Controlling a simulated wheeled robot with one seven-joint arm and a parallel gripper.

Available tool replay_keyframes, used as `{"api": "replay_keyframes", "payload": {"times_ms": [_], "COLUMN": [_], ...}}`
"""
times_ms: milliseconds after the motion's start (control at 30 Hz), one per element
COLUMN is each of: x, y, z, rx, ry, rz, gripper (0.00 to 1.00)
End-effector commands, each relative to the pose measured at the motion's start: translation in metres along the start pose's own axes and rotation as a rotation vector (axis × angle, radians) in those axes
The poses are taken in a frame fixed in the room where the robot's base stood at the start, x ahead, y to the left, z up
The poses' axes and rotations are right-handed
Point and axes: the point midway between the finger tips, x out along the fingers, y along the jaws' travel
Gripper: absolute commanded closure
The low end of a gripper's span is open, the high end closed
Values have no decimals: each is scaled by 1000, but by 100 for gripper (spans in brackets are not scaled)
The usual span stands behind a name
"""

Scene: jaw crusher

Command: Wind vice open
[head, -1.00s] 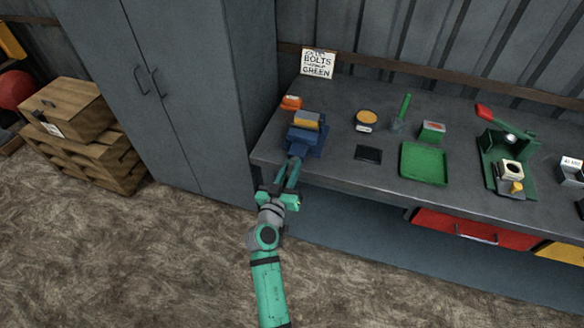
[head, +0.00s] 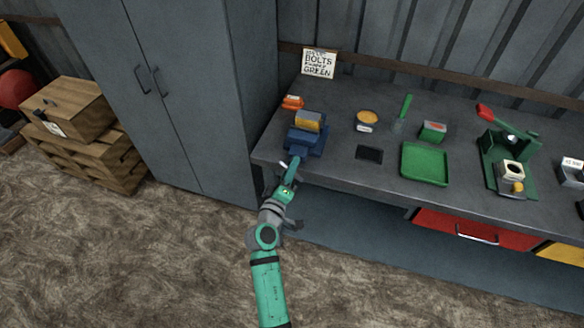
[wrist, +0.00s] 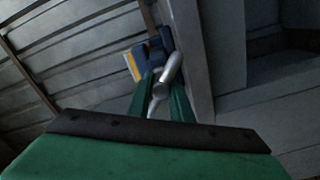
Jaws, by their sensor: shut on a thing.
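The blue vice (head: 305,141) stands at the left front corner of the bench, with a yellow-and-grey block (head: 308,121) at its jaws. In the wrist view the vice (wrist: 152,50) shows beyond my fingers. My gripper (head: 291,172) is at the front of the vice, at the bench edge. In the wrist view its green fingers (wrist: 162,97) are shut on the silver vice handle (wrist: 171,70), which lies slanted between them. The handle's lower end is partly hidden by the gripper body. I cannot tell how wide the vice jaws stand.
On the bench (head: 340,95) are an orange item (head: 292,102), a round yellow-topped tin (head: 367,117), a black pad (head: 369,154), a green tray (head: 425,164) and a green lever press (head: 508,160). A grey cabinet (head: 190,90) stands close on the left. The floor in front is clear.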

Motion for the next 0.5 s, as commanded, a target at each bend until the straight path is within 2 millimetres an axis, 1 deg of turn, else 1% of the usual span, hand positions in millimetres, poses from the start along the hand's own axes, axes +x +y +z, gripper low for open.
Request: {"api": "replay_keyframes", "payload": {"times_ms": [33,500], "x": [-2,-2], "y": [-2,-5], "z": [-3,-3], "rx": [-45,-473], "ry": [7,8], "rz": [-3,-3], "gripper": [100,100]}}
